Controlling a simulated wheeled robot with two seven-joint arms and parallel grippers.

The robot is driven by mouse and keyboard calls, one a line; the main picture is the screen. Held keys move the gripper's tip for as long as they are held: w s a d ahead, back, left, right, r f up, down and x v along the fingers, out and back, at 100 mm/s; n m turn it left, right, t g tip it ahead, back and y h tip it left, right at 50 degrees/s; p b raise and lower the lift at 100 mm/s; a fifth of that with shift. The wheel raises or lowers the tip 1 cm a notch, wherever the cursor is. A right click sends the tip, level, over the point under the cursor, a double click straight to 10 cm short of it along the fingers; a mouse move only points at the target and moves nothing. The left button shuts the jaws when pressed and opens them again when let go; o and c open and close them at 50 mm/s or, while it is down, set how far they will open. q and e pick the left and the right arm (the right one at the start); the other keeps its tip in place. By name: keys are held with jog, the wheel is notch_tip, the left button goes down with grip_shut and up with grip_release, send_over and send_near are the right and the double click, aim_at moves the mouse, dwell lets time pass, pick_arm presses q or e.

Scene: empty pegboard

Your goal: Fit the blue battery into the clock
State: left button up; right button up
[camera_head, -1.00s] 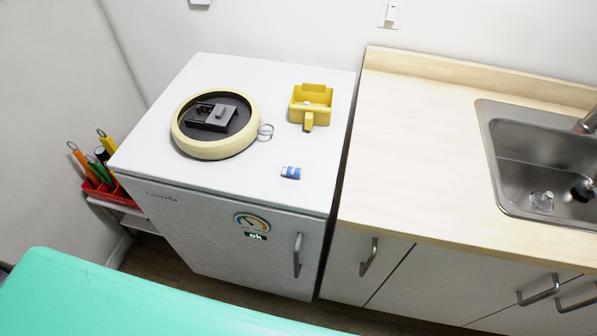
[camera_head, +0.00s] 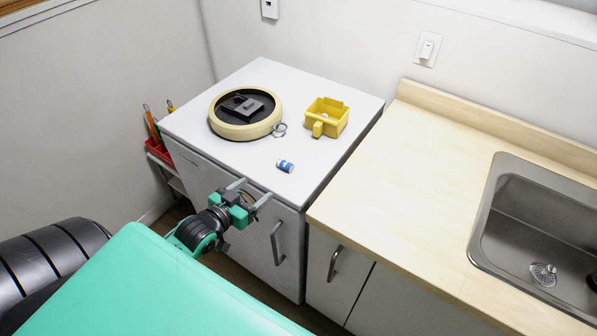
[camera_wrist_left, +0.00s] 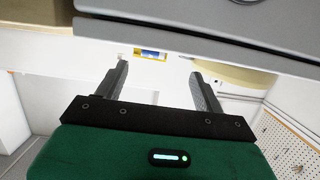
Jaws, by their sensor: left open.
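The blue battery (camera_head: 285,166), with a white band, lies on its side on the white cabinet top, near the front edge. My left gripper (camera_head: 252,191) is open and empty by the cabinet's upper front, in front of and left of the battery, touching neither battery nor clock. In the wrist view its fingers (camera_wrist_left: 155,80) are wide apart. My right gripper is out of view.
A yellow bin (camera_head: 327,117) stands right of the clock, and a small ring (camera_head: 279,130) lies between them. The cabinet's front edge is close to my left gripper. A wooden counter (camera_head: 420,170) with a sink stands to the right. A red holder (camera_head: 158,152) with tools is at left.

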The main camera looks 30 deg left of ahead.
pick_arm(q)
jog(key=r, duration=0.2)
jog(key=p, duration=0.2)
send_near(284, 163)
jog(key=x, duration=0.4)
jog(key=shift+a+f, duration=0.1)
jog(key=shift+f, duration=0.25)
jog(key=shift+w+f, duration=0.15)
jog(key=shift+w, duration=0.45)
jog(key=shift+w+p, duration=0.35)
jog(key=w, duration=0.1)
jog(key=w+p, duration=0.1)
jog(key=w, duration=0.1)
jog(key=shift+w+d+p, duration=0.1)
jog(key=shift+d+p, duration=0.2)
jog(key=shift+w+f, duration=0.2)
jog(key=shift+w, duration=0.4)
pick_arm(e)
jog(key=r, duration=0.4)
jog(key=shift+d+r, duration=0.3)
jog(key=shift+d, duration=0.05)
